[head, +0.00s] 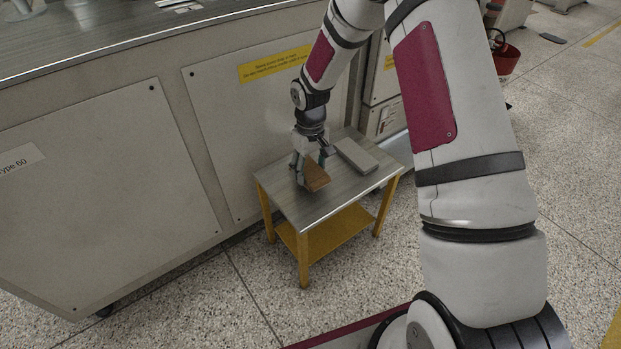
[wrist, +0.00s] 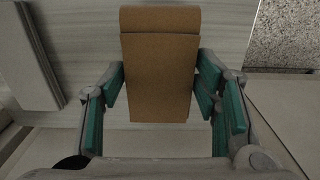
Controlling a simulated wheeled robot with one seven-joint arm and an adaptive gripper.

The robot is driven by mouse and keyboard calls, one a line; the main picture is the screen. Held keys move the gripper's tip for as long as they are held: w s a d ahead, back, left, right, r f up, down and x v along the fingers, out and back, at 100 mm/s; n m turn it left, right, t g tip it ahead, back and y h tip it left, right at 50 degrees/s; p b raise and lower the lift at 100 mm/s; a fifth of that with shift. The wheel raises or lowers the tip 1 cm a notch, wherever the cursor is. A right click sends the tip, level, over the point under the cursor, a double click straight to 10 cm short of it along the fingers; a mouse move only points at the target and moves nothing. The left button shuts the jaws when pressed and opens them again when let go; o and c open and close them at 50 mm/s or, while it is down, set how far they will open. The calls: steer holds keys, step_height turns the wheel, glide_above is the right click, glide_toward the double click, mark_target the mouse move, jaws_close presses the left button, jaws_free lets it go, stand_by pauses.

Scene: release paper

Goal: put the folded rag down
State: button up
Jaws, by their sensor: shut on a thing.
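The folded rag (wrist: 160,75) is a brown, layered rectangle between the fingers of my gripper (wrist: 163,100) in the wrist view. My gripper is shut on it, with the teal finger pads at its two sides. In the head view the rag (head: 316,177) is at the small table's top, below my gripper (head: 312,170). The table (head: 290,205) has a grey wood-grain top and yellow legs. I cannot tell whether the rag touches the top or is just above it.
A grey flat block (head: 356,156) lies on the table behind the rag; it also shows at the left in the wrist view (wrist: 28,55). A large grey cabinet (head: 110,180) stands close behind the table. The front of the tabletop is clear.

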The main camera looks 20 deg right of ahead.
mark_target(311, 171)
steer(key=shift+s+f+b, duration=0.1)
steer(key=shift+f+b, duration=0.65)
steer(key=shift+f, duration=1)
steer(key=shift+f, duration=0.1)
steer(key=o, duration=1.1)
